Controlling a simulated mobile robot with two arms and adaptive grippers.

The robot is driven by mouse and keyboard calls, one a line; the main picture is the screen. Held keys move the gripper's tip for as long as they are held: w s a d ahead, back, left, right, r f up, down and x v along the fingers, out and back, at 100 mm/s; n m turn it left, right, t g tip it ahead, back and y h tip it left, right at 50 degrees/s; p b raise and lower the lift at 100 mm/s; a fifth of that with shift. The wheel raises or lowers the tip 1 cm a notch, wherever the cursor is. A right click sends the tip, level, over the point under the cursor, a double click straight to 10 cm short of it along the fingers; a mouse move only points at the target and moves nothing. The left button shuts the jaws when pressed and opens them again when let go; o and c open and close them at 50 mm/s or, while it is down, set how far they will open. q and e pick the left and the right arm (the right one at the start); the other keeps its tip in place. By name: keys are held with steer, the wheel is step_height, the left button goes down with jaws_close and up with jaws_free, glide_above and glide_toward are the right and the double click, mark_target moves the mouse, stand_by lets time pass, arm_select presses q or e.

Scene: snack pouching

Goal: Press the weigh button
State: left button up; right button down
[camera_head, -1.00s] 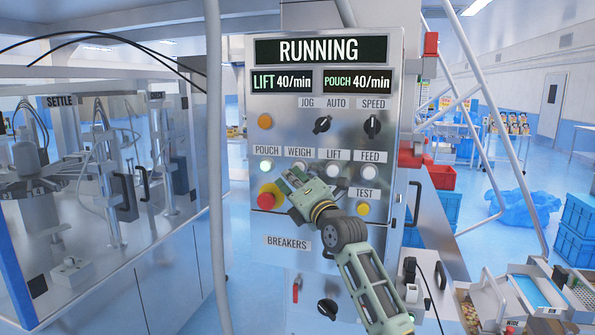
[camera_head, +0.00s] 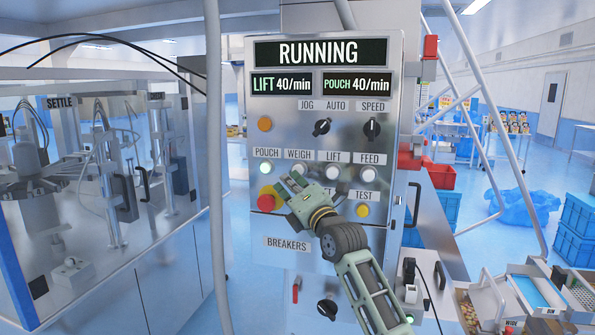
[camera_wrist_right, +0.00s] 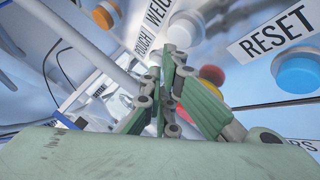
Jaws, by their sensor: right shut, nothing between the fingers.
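The control panel (camera_head: 275,120) stands upright in the middle of the head view. The white weigh button (camera_head: 298,170) sits under the WEIGH label (camera_head: 299,154), between the lit pouch button (camera_head: 266,168) and the lift button (camera_head: 332,172). My right gripper (camera_head: 289,181) is shut and empty, its tip just below the weigh button. In the right wrist view the closed fingertips (camera_wrist_right: 169,48) point at the panel beside a white button (camera_wrist_right: 186,27) near the WEIGH label. I cannot tell whether they touch it. My left gripper is not in view.
A red stop button (camera_head: 267,199) sits just left of and below my right gripper. The feed button (camera_head: 367,174) and yellow test button (camera_head: 362,210) are to the right. A grey vertical pole (camera_head: 216,200) stands left of the panel. The display (camera_head: 320,52) reads RUNNING.

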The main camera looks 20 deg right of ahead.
steer(key=s+a+p, duration=0.1)
steer(key=s, duration=0.1)
steer(key=s+a+p, duration=0.1)
steer(key=s, duration=0.1)
steer(key=shift+a, duration=0.4)
stand_by(0.6)
